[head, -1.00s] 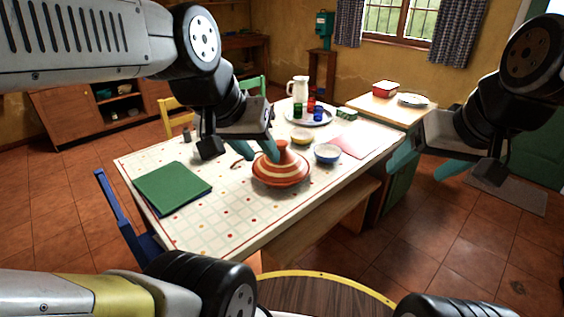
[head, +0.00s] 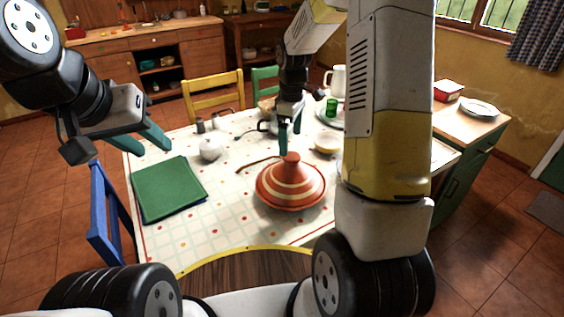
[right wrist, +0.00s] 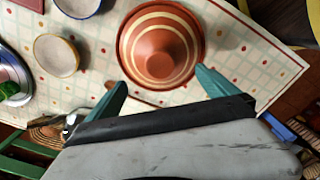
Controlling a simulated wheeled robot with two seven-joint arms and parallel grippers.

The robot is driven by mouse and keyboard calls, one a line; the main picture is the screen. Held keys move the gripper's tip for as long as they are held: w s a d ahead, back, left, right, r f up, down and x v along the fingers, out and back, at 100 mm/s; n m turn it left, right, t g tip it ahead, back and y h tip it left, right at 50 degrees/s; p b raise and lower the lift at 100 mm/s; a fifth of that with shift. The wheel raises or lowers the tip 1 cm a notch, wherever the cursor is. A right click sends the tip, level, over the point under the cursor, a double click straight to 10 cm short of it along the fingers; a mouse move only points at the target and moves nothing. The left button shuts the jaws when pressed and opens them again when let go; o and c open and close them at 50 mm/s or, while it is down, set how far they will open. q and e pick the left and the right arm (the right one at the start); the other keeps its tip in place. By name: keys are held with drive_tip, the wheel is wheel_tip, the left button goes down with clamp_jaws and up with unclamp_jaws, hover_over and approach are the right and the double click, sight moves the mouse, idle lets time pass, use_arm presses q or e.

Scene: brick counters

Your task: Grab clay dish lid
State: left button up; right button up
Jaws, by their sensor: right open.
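The clay dish lid (head: 290,182) is an orange-red cone with cream bands and a knob on top. It sits on the table in the middle of the head view, and it shows at the top of the right wrist view (right wrist: 161,45). My right gripper (head: 289,142) is just above and behind the knob in the head view. In the right wrist view its teal fingers (right wrist: 162,88) are apart, with the lid beyond them and nothing between them. My left gripper (head: 157,142) is open and empty at the left, above the table's edge near the green folder.
A green folder (head: 168,190) and a white sugar bowl (head: 210,148) lie left of the lid. Bowls (right wrist: 56,55) stand near it. A yellow chair (head: 213,92) and a blue chair (head: 106,215) border the table. My right arm hides the table's right part.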

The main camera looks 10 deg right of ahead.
sight(292, 156)
drive_tip(key=shift+w+f, duration=0.15)
drive_tip(key=shift+f, duration=0.35)
drive_tip(key=f, duration=0.7)
drive_tip(key=shift+s+d+f, duration=0.2)
drive_tip(key=shift+s+f, duration=0.1)
drive_tip(key=shift+f, duration=0.05)
clamp_jaws()
drive_tip(key=shift+r, duration=0.1)
